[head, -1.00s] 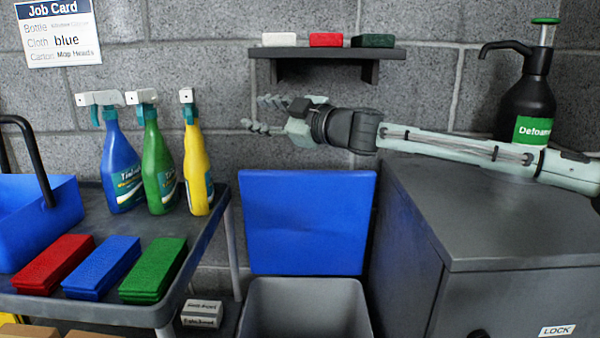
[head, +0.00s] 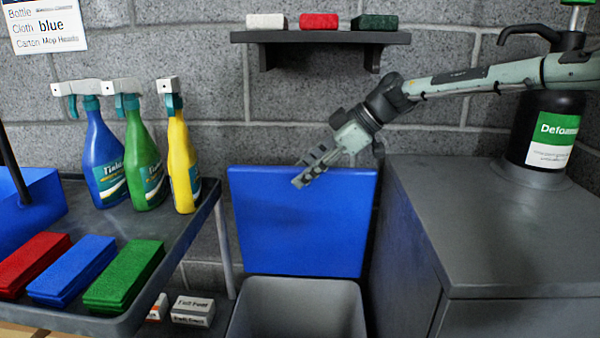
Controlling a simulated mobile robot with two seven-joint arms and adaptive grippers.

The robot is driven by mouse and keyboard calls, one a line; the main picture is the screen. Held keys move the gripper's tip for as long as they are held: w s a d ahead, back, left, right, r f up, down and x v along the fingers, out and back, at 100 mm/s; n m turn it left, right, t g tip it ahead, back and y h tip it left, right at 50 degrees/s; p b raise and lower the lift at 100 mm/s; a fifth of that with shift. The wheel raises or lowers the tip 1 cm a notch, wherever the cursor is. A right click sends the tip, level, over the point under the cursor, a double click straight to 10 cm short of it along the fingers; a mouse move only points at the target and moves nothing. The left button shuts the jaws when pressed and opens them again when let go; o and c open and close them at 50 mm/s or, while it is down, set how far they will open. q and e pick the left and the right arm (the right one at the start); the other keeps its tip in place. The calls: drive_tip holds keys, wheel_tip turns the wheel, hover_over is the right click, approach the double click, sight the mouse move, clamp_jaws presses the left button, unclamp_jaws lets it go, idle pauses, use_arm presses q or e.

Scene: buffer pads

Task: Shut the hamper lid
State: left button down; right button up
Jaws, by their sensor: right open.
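The hamper is a grey open bin (head: 300,289) on the floor between the cart and the cabinet. Its blue lid (head: 300,225) stands raised, nearly upright, at the back of the bin. My right gripper (head: 306,172) is open and empty. It points down and to the left, and its fingers overlap the lid's upper edge in the head view. I cannot tell whether it touches the lid. My left gripper is out of view.
A cart (head: 205,225) on the left holds spray bottles (head: 145,165), pads (head: 125,274) and a blue bin (head: 30,205). A grey cabinet (head: 480,215) with a dispenser (head: 545,135) stands on the right. A wall shelf (head: 320,38) with pads hangs above. Small boxes (head: 192,308) lie left of the hamper.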

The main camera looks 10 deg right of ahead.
drive_tip(key=shift+w+a+f, duration=0.2)
drive_tip(key=shift+a+f, duration=0.3)
drive_tip(key=c, duration=0.9)
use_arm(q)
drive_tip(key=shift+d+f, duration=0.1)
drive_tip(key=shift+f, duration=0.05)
use_arm(e)
clamp_jaws()
